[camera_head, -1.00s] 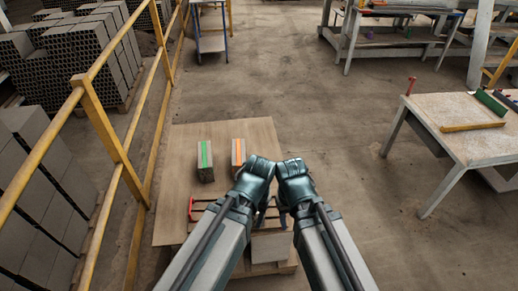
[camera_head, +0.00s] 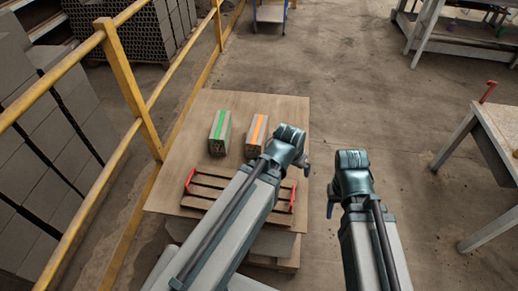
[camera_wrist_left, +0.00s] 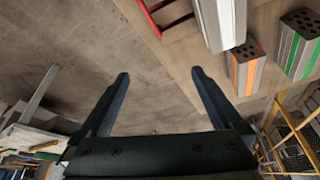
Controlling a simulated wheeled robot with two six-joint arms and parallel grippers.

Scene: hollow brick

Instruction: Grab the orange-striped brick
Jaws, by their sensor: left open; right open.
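The orange-striped brick (camera_head: 256,137) stands on a wooden board, right of a green-striped brick (camera_head: 220,133), with a gap between them. My left gripper (camera_head: 300,163) is open and empty, just right of the orange-striped brick in the head view and apart from it. In the left wrist view, the open left fingers (camera_wrist_left: 160,75) have only floor and board edge between them. There the orange-striped brick (camera_wrist_left: 246,68) lies up and to the right, its holed end showing. The green-striped brick (camera_wrist_left: 299,44) is beyond it. My right gripper (camera_head: 350,200) is open, further right over the floor.
The wooden board (camera_head: 265,103) carries a slatted tray (camera_head: 212,190) with red handles, partly hidden by my left arm. A yellow railing (camera_head: 130,80) runs along the left, with stacked grey bricks (camera_head: 50,150) behind it. A table (camera_head: 495,135) stands at right. The floor between is clear.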

